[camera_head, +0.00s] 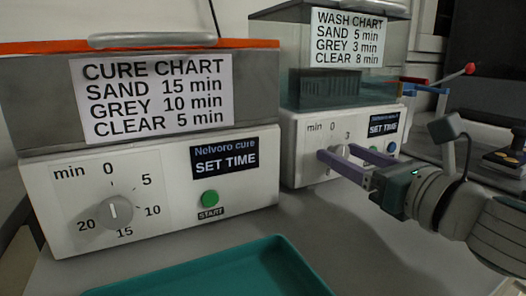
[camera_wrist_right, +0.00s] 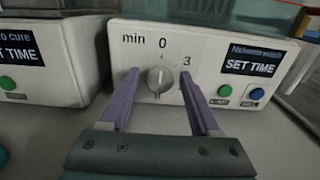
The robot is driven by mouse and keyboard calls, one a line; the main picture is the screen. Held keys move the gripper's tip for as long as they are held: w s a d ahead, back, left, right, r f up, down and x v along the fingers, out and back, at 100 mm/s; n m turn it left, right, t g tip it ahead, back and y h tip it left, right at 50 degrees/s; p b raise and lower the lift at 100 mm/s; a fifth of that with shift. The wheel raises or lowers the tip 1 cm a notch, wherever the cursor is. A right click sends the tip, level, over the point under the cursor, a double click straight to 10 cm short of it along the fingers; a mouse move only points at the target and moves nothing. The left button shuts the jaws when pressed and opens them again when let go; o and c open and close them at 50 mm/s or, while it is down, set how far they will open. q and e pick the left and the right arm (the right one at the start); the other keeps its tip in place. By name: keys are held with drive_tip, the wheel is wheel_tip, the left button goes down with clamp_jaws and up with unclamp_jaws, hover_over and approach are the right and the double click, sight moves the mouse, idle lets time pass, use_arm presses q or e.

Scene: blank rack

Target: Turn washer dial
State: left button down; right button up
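The washer (camera_head: 300,135) is the right-hand machine, white below with a clear tank and a wash chart above. Its grey dial (camera_wrist_right: 160,79) shows in the right wrist view, with its mark pointing up toward 0. My right gripper (camera_head: 332,158) reaches in from the right at the washer's front. Its purple fingers (camera_wrist_right: 158,82) are apart, one on each side of the dial, with gaps to it. In the head view the fingers partly cover the dial. My left gripper is not in view.
The cure machine (camera_head: 150,190) stands at the left with its own dial (camera_head: 114,211) and green START button (camera_head: 209,198). A teal tray (camera_head: 215,275) lies in front. The washer's green button (camera_wrist_right: 223,91) and blue button (camera_wrist_right: 256,94) sit right of its dial.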

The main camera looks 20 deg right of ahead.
clamp_jaws()
drive_tip(key=shift+m, duration=0.3)
idle(0.3)
drive_tip(key=shift+r+m, duration=0.1)
drive_tip(key=shift+m, duration=0.4)
drive_tip(key=m+p, duration=0.1)
drive_tip(key=m, duration=0.3)
drive_tip(key=shift+d, duration=0.1)
drive_tip(key=m+p, duration=0.2)
drive_tip(key=m, duration=0.4)
drive_tip(key=shift+d+m, duration=0.1)
drive_tip(key=shift+m, duration=0.2)
drive_tip(key=m+p, duration=0.2)
drive_tip(key=m, duration=0.5)
drive_tip(key=m+p, duration=0.1)
drive_tip(key=m, duration=0.2)
drive_tip(key=shift+f, duration=0.25)
drive_tip(key=shift+m+p, duration=0.35)
drive_tip(key=shift+m, duration=0.55)
